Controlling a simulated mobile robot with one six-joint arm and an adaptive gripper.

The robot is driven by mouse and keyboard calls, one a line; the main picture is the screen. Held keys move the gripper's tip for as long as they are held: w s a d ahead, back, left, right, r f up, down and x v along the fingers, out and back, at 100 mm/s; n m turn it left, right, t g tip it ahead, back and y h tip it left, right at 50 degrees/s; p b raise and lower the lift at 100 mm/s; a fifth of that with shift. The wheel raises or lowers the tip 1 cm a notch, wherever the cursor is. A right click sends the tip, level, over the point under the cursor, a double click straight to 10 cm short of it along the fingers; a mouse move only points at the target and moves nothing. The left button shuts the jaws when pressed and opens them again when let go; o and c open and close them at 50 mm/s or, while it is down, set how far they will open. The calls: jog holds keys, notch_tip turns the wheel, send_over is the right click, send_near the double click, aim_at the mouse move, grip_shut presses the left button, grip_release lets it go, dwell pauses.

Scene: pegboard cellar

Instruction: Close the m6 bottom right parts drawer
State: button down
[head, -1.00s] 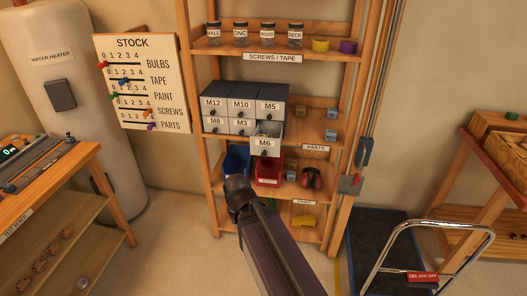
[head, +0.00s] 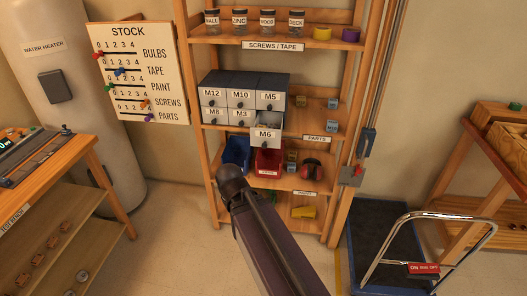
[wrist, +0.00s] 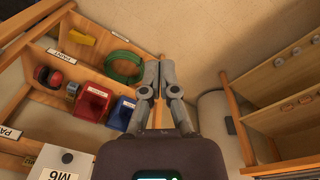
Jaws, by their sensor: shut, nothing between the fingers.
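The M6 drawer (head: 266,138) is the bottom right drawer of the grey parts cabinet (head: 243,80) on the middle shelf. It is pulled out, with its labelled front standing forward of the other drawers. Its white front with a dark knob also shows at the bottom left of the wrist view (wrist: 62,162). My gripper (wrist: 150,65) is shut and empty, its fingertips together. It is apart from the drawer. In the head view my arm reaches up in front of the shelf's lower part, and the fingers are hidden behind it.
A blue bin (head: 236,152) and a red bin (head: 269,161) sit on the shelf below the drawer, with red ear defenders (head: 310,170) to the right. A workbench (head: 50,190) stands left, a trolley (head: 385,240) right. Bare floor lies between.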

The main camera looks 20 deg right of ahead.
jog(key=w+d+f+n+t+h+b, duration=0.2)
jog(key=w+d+n+h+b, duration=0.1)
jog(key=d, duration=0.2)
jog(key=n+t+h+b, duration=0.7)
jog(key=n+t+b, duration=0.5)
jog(key=n, duration=1.3)
send_near(264, 146)
jog(key=v, duration=0.6)
jog(key=shift+a, duration=0.25)
jog(key=shift+w+d, duration=0.1)
jog(key=shift+w, duration=0.1)
jog(key=x, duration=1.3)
jog(key=shift+w+d+f, duration=0.1)
jog(key=shift+w+d, duration=0.05)
jog(key=shift+d, duration=0.15)
jog(key=shift+w+d, duration=0.1)
jog(key=shift+w, duration=0.05)
